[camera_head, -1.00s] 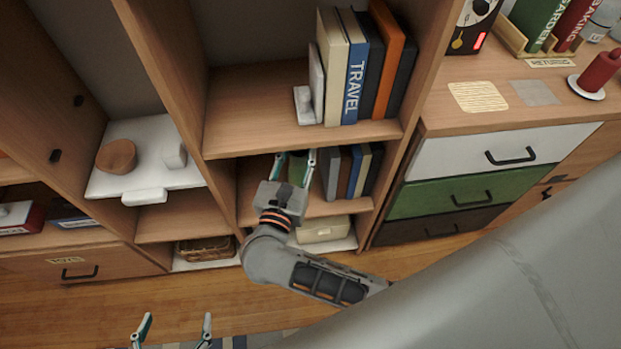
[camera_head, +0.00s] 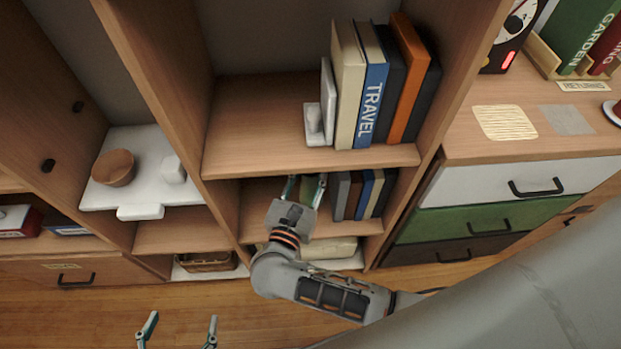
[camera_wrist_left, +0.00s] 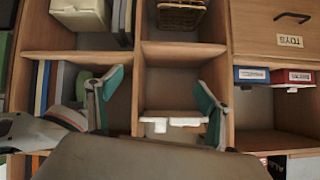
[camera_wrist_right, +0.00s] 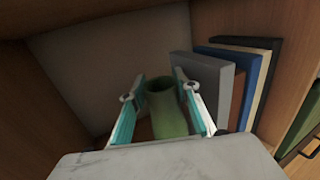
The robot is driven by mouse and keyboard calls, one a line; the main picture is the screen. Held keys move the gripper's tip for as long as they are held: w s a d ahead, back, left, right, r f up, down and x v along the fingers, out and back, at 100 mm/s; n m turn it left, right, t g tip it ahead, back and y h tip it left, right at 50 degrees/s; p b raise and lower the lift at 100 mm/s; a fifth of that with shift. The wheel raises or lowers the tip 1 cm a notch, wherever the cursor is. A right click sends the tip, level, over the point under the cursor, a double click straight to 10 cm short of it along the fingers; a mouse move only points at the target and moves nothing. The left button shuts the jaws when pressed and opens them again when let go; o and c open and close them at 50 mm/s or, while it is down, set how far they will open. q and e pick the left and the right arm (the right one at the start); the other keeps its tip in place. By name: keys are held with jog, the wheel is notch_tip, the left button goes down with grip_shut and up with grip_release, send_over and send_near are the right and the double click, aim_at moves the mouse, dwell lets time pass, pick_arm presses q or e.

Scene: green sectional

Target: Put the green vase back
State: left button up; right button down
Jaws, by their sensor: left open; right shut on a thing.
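The green vase (camera_wrist_right: 168,112) stands between the fingers of my right gripper (camera_wrist_right: 160,92), which is shut on it. In the head view my right gripper (camera_head: 306,184) reaches into the lower cubby (camera_head: 262,200) of the shelf unit, left of a row of books. Only a little of the vase (camera_head: 305,187) shows there between the fingers. The vase's base is hidden, so I cannot tell whether it touches the shelf board. My left gripper (camera_head: 182,325) is open and empty at the bottom left, in front of the shelves. Its spread fingers also show in the left wrist view (camera_wrist_left: 153,88).
Several books (camera_wrist_right: 232,85) stand close to the right of the vase. Larger books (camera_head: 372,85) stand on the shelf above. A brown bowl (camera_head: 114,168) sits on a white board in the left cubby. A drawer chest (camera_head: 470,222) stands at the right. The cubby's left part looks free.

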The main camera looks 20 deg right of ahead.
aim_at(308, 188)
notch_tip(308, 188, down, 3)
jog(key=shift+r+b, duration=0.1)
jog(key=shift+b, duration=0.25)
jog(key=shift+f, duration=0.35)
pick_arm(q)
jog(key=shift+w+d, duration=0.1)
jog(key=shift+d, duration=0.05)
pick_arm(e)
jog(key=shift+r, duration=0.1)
jog(key=shift+f+b, duration=0.3)
jog(key=shift+f, duration=0.05)
jog(key=c, duration=1.5)
grip_release()
pick_arm(q)
jog(key=shift+d, duration=0.1)
pick_arm(e)
jog(key=shift+r, duration=0.1)
pick_arm(q)
jog(key=shift+r, duration=0.1)
